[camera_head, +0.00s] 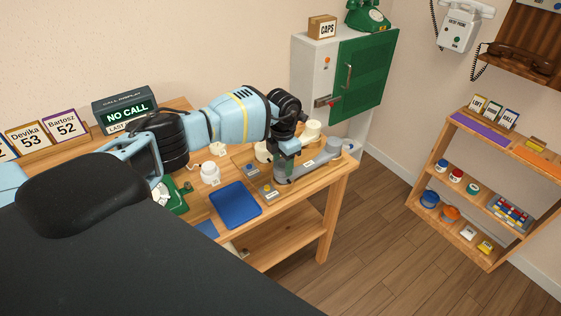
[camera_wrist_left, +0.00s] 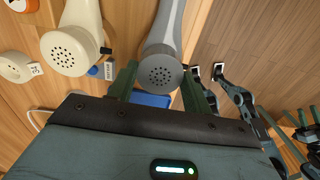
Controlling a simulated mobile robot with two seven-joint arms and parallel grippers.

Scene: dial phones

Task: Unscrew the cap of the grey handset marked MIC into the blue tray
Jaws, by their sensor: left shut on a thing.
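The grey handset (camera_head: 312,168) lies at the front right of the wooden table. My left gripper (camera_head: 282,166) is at its left end. In the left wrist view, the handset's round perforated cap (camera_wrist_left: 160,73) sits between the two green fingers of my left gripper (camera_wrist_left: 162,92), which is shut on it. Whether the cap has turned cannot be told. No MIC marking is readable. The blue tray (camera_head: 236,205) lies on the table, left of the handset and nearer the front edge; part of it shows below the cap in the left wrist view (camera_wrist_left: 152,99).
A cream handset (camera_wrist_left: 73,48) lies beside the grey one. Small blocks with buttons (camera_head: 250,170) and a white jar (camera_head: 210,173) stand near the tray. A green phone (camera_head: 173,197) is partly behind my arm. The green-door cabinet (camera_head: 362,75) stands behind the table.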

